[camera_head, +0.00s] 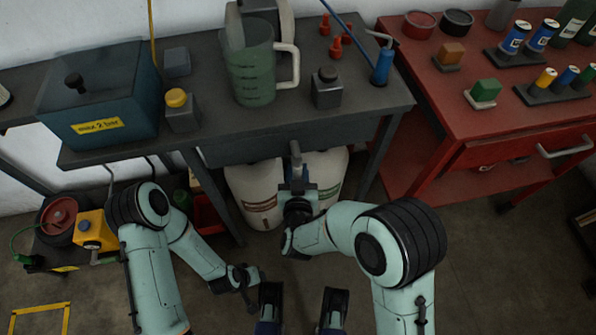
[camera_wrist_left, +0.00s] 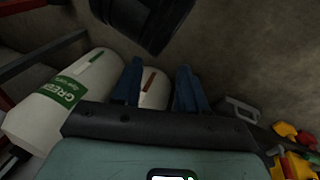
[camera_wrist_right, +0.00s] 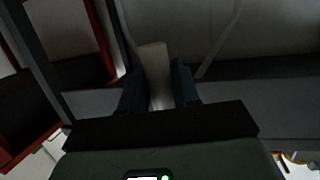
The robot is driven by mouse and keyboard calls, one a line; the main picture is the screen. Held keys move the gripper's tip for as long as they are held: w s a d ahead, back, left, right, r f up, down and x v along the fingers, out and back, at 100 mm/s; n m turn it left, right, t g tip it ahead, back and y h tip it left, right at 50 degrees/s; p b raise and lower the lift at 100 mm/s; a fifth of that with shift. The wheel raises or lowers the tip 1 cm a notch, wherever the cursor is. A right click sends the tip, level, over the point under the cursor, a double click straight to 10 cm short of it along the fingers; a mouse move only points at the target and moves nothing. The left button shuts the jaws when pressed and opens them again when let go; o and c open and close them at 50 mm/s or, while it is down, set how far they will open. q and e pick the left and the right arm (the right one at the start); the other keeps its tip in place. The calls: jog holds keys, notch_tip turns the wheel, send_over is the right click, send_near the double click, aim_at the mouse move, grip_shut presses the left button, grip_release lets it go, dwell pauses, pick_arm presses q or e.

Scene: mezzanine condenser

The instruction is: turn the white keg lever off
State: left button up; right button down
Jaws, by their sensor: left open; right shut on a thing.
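My right gripper (camera_head: 297,184) is low in front of the bench and shut on a pale grey-white lever (camera_head: 296,157), which stands up between its blue fingers. The lever also shows between the fingers in the right wrist view (camera_wrist_right: 156,72); its base is hidden. Two white kegs stand side by side under the bench: a left keg (camera_head: 252,182) with a brown-red label and a right keg (camera_head: 328,168) with a green label. My left gripper (camera_head: 252,278) hangs low over the floor, open and empty, apart from the kegs. Both kegs show in the left wrist view.
The grey bench (camera_head: 290,120) overhangs the kegs and carries a green jug (camera_head: 252,75) and a blue-grey box (camera_head: 100,105). A red workbench (camera_head: 430,110) stands at right. A yellow unit (camera_head: 93,230) is on the left. The floor in front is mostly clear.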

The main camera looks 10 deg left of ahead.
jog(key=c, duration=0.9)
grip_release()
pick_arm(q)
jog(key=s+r+p, duration=0.1)
jog(key=s+d+r+g+p, duration=0.1)
jog(key=s, duration=0.1)
jog(key=shift+d, duration=0.2)
pick_arm(e)
jog(key=v, duration=1.3)
jog(key=shift+s, duration=0.2)
pick_arm(q)
jog(key=shift+w, duration=0.1)
